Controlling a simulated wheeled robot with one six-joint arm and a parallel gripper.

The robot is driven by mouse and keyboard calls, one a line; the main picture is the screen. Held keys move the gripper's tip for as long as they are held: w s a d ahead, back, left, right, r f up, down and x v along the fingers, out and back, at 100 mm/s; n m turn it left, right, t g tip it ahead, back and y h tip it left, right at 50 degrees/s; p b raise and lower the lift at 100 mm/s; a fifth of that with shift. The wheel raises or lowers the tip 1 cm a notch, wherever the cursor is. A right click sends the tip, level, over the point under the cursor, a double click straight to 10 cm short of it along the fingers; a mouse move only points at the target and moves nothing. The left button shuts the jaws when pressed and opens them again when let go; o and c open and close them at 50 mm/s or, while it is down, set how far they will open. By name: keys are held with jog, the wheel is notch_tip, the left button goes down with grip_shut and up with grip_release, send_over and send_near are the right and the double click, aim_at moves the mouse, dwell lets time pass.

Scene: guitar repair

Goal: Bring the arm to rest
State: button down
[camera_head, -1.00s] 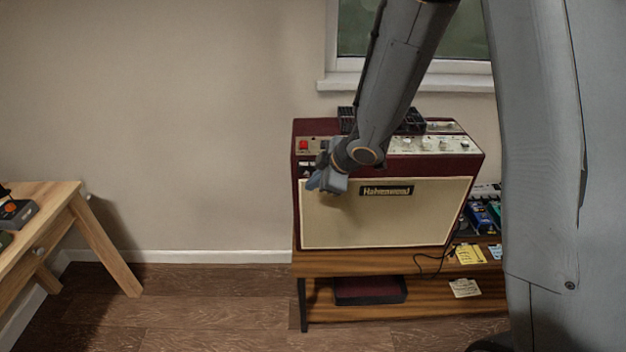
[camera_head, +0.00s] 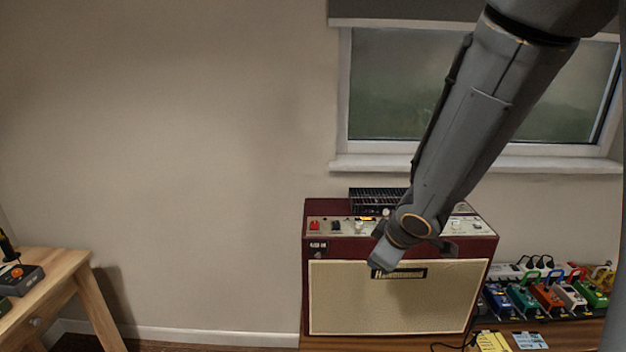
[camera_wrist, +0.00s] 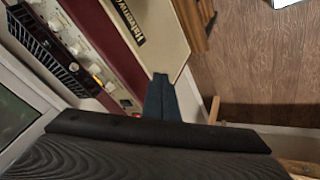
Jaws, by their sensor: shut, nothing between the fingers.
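My arm reaches down from the upper right in the head view, in front of the dark red amplifier (camera_head: 320,290) with a cream front cloth. The arm's end overlaps the amplifier's control panel and name plate. My gripper (camera_wrist: 162,82) shows in the wrist view as two dark blue fingers pressed together, with nothing between them. In that view it lies over the amplifier's (camera_wrist: 160,30) front edge, and I cannot tell how far apart they are.
A wooden table (camera_head: 45,290) with a small dark pedal (camera_head: 20,278) stands at the left. Several coloured pedals and a white power strip (camera_head: 515,270) sit right of the amplifier. A window (camera_head: 400,85) is behind. The wall area between table and amplifier is clear.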

jog(key=s+d+f+m+g+b, duration=0.1)
jog(key=s+d+f+m+g, duration=0.1)
jog(key=s+m, duration=0.3)
jog(key=s+d+f+m+g+h+b, duration=0.1)
jog(key=s+m+g, duration=0.2)
jog(key=s, duration=0.6)
jog(key=m, duration=0.2)
jog(key=shift+s+d+f+m+b, duration=0.3)
jog(key=shift+s+d+f+m, duration=0.05)
jog(key=shift+f+m, duration=0.05)
